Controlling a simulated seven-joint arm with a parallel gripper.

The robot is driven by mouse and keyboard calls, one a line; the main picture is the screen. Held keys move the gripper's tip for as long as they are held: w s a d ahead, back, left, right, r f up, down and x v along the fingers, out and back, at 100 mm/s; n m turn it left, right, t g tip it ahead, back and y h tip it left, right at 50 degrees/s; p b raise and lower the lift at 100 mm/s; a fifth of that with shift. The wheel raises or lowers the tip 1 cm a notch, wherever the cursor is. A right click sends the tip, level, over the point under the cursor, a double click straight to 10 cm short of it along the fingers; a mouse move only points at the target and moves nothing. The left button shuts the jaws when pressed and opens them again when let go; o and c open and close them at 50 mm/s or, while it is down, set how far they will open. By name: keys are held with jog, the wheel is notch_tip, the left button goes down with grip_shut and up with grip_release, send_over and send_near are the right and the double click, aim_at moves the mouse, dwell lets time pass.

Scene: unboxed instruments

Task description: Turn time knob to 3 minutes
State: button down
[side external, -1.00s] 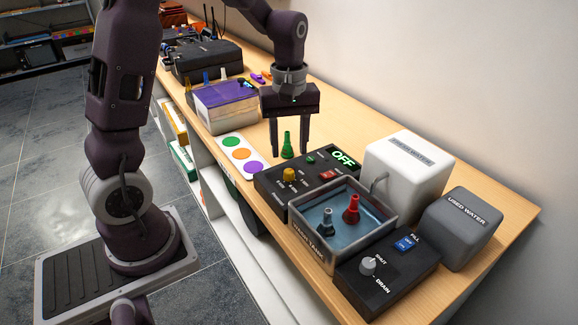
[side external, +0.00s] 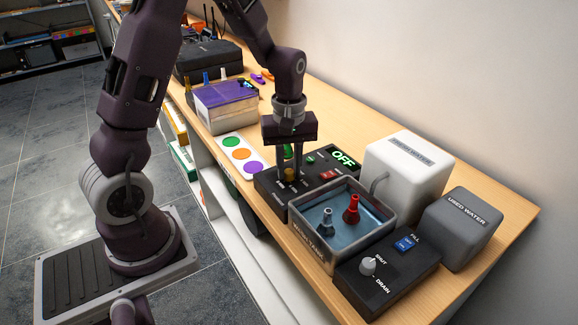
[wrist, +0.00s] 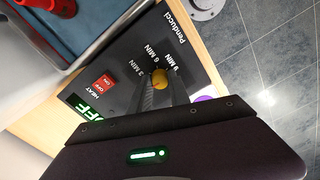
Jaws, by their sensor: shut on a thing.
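My gripper (side external: 290,180) points down over the panel and is shut on the knob, with one finger on each side. In the wrist view the fingers of my gripper (wrist: 163,86) partly cover the knob. I cannot tell which label the knob points to. The panel's green display (side external: 343,158) reads OFF, and a red heat switch (side external: 328,175) is beside it.
The wash tank (side external: 313,262), holding a red and a grey piece, adjoins the panel at right. A white fresh water container (side external: 405,175) stands behind the tank. A card with coloured dots (side external: 238,154) lies left.

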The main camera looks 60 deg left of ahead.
aim_at(289, 171)
jog(key=shift+m, duration=0.3)
jog(key=m, duration=0.4)
jog(key=shift+m, duration=0.4)
jog(key=m, duration=0.5)
jog(key=shift+m, duration=0.3)
jog(key=c, duration=1.2)
grip_release()
notch_tip(289, 171, up, 7)
jog(key=shift+r, duration=0.1)
